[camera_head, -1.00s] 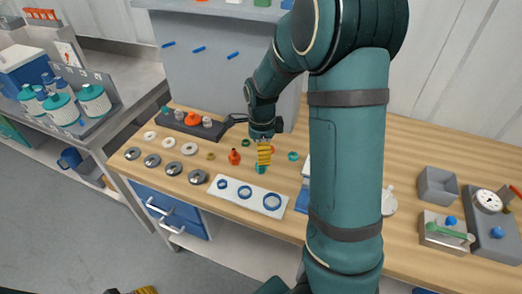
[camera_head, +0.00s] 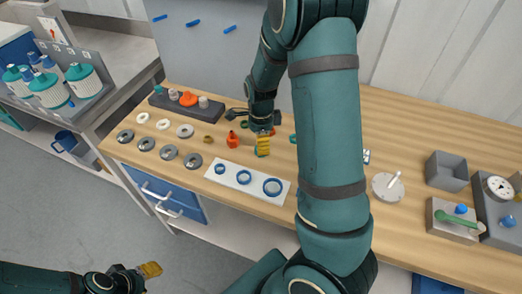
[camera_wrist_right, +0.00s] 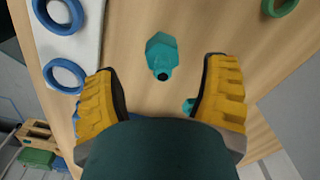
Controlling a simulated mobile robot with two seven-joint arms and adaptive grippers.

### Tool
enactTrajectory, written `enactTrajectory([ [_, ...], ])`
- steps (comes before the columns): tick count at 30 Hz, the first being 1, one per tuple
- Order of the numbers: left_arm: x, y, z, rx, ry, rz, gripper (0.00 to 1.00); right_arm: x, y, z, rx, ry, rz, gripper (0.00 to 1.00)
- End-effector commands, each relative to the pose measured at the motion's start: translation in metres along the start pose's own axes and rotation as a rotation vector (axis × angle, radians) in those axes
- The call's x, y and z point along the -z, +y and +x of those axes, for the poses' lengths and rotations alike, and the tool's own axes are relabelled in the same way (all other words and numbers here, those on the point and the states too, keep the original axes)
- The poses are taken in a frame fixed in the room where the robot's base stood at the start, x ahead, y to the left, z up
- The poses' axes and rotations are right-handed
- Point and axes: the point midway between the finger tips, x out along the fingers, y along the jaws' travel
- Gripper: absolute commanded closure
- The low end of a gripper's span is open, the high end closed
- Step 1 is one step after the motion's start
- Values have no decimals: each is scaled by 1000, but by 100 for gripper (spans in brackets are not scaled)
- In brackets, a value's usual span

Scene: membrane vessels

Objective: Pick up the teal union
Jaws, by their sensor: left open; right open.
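A teal fitting with a hex body and a dark opening, seemingly the teal union (camera_wrist_right: 161,52), is on the wooden bench between the fingertips in the right wrist view. In the head view the teal union (camera_head: 262,153) shows only partly below my right gripper (camera_head: 263,141). The right gripper is open above it, pointing down, with a yellow finger on either side and no visible contact. A second teal piece (camera_wrist_right: 188,104) is partly hidden by a finger in the wrist view. My left gripper (camera_head: 150,269) is open and empty, low at the left, away from the bench.
A white plate (camera_head: 228,177) with blue rings lies near the bench's front edge. An orange fitting (camera_head: 232,139), a brass nut (camera_head: 208,139) and several grey discs lie left of the right gripper. My right arm hides the bench middle.

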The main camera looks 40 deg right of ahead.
Motion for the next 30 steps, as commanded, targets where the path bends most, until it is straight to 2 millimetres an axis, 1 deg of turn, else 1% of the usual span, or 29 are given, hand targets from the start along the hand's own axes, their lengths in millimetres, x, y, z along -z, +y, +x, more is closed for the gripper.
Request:
enactTrajectory([
  [5,-2,-1,4,0,-3,1,53,-1,-1,12,0,0,0,27],
  [13,-6,-5,13,-1,-12,4,53,-3,-2,49,-1,0,1,27],
  [15,-7,-5,14,-2,-13,4,53,-3,-2,53,0,0,1,27],
  [21,-6,-5,13,-2,-13,4,53,-4,-2,52,1,-1,0,27],
  [22,-6,-5,13,-1,-13,4,53,-4,-2,52,1,-1,0,33],
  [23,-6,-5,13,-1,-13,4,53,-4,-2,52,1,-1,0,43],
  [24,-6,-5,13,-1,-13,4,53,-4,-2,52,1,-1,0,57],
  [26,-6,-5,13,-1,-13,4,53,-4,-2,52,1,-1,0,78],
  [27,-6,-5,13,-1,-13,4,53,-4,-2,52,1,-1,0,92],
  [28,-6,-5,13,-1,-13,4,53,-4,-2,52,1,-1,0,100],
  [30,-6,-5,13,-1,-13,4,53,-4,-2,52,1,-1,0,100],
])
